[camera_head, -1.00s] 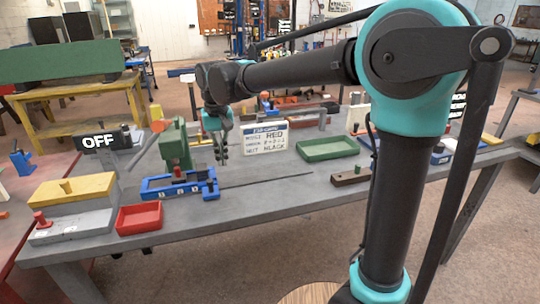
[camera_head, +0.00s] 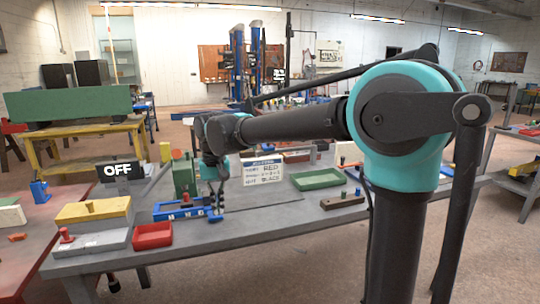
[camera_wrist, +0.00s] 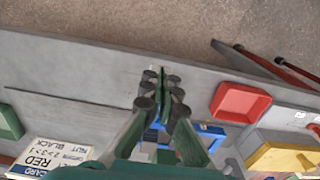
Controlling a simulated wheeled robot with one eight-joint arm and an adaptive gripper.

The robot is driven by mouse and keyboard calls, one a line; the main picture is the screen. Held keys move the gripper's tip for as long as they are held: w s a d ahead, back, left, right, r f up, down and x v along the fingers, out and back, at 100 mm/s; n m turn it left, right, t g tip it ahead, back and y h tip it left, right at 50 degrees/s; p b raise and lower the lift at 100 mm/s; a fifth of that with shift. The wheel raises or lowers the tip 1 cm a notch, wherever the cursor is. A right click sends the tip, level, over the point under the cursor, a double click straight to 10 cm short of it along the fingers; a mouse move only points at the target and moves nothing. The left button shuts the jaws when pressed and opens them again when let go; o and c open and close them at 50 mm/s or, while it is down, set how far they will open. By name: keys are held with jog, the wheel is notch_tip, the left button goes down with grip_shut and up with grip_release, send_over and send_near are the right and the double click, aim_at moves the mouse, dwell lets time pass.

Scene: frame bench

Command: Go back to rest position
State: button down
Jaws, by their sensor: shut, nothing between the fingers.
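My gripper (camera_head: 217,197) hangs from my arm over the grey bench (camera_head: 278,222), just right of the blue fixture (camera_head: 182,211). In the wrist view my gripper (camera_wrist: 160,80) has its fingers together with nothing between them. The blue fixture also shows in the wrist view (camera_wrist: 208,134), partly hidden behind the fingers. The fingertips look close above the bench; the exact gap cannot be told.
A card sign (camera_head: 263,170) stands behind, with a green tray (camera_head: 318,179) to its right. A brown block (camera_head: 342,202) lies right.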

jog(key=s+d+f+m+t, duration=0.1)
jog(key=d+f, duration=0.4)
jog(key=d, duration=0.6)
jog(key=s+d+f+m+t, duration=0.1)
jog(key=d+f, duration=0.4)
jog(key=d, duration=0.6)
jog(key=s+d+f+m+t, duration=0.1)
jog(key=s+d+f+t, duration=0.1)
jog(key=s+d+f, duration=0.7)
jog(key=d+f, duration=0.1)
jog(key=d, duration=0.2)
jog(key=shift+s+d+m, duration=0.3)
jog(key=shift+s+d, duration=0.1)
jog(key=shift+r, duration=0.1)
